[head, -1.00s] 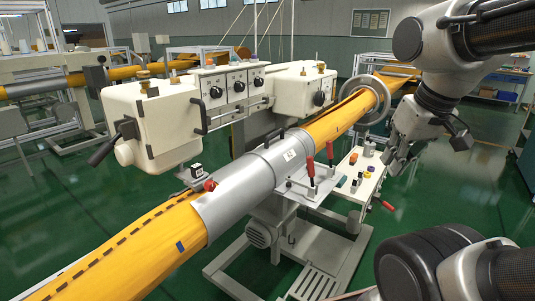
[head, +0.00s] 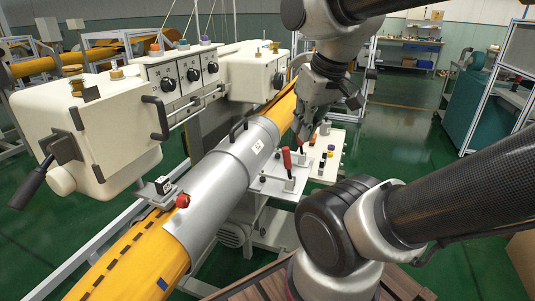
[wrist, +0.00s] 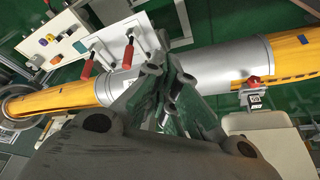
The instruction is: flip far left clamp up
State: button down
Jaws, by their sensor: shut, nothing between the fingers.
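A silver sleeve (head: 236,158) wraps the yellow felt tube (head: 120,262). A clamp with an upright red handle (head: 287,159) stands on a pale plate right of the sleeve. A second red handle shows in the wrist view (wrist: 86,69), beside the first (wrist: 129,54). A low red piece (head: 182,201) sits at the sleeve's left edge, beside a small black-and-white block; it also shows in the wrist view (wrist: 254,81). My gripper (head: 301,135) is shut and empty, above the tube and behind the upright handle. In the wrist view its fingers (wrist: 165,72) overlap the sleeve.
White machine housings (head: 85,135) with black knobs and handles stand left of the tube. A side tray (head: 328,150) with small coloured parts lies to the right. A teal cabinet (head: 468,110) stands farther right. Open green floor lies between.

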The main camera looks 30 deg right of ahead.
jog(key=w+a+f+n+g+h, duration=0.1)
jog(key=w+f+n+g, duration=0.1)
jog(key=w+n, duration=0.2)
jog(key=w+a+f+n+g+h, duration=0.1)
jog(key=w+f+n+g, duration=0.2)
jog(key=w, duration=0.7)
jog(key=w+a+f+n+g+h, duration=0.1)
jog(key=w+a+f+n+g, duration=0.1)
jog(key=w, duration=0.6)
jog(key=f+n, duration=0.1)
jog(key=n, duration=0.1)
jog(key=shift+n+h, duration=0.4)
jog(key=shift+s+f, duration=0.1)
jog(key=s+d+f, duration=0.4)
jog(key=d+f, duration=0.2)
jog(key=f, duration=0.2)
jog(key=shift+s+d, duration=0.25)
jog(key=shift+s, duration=0.1)
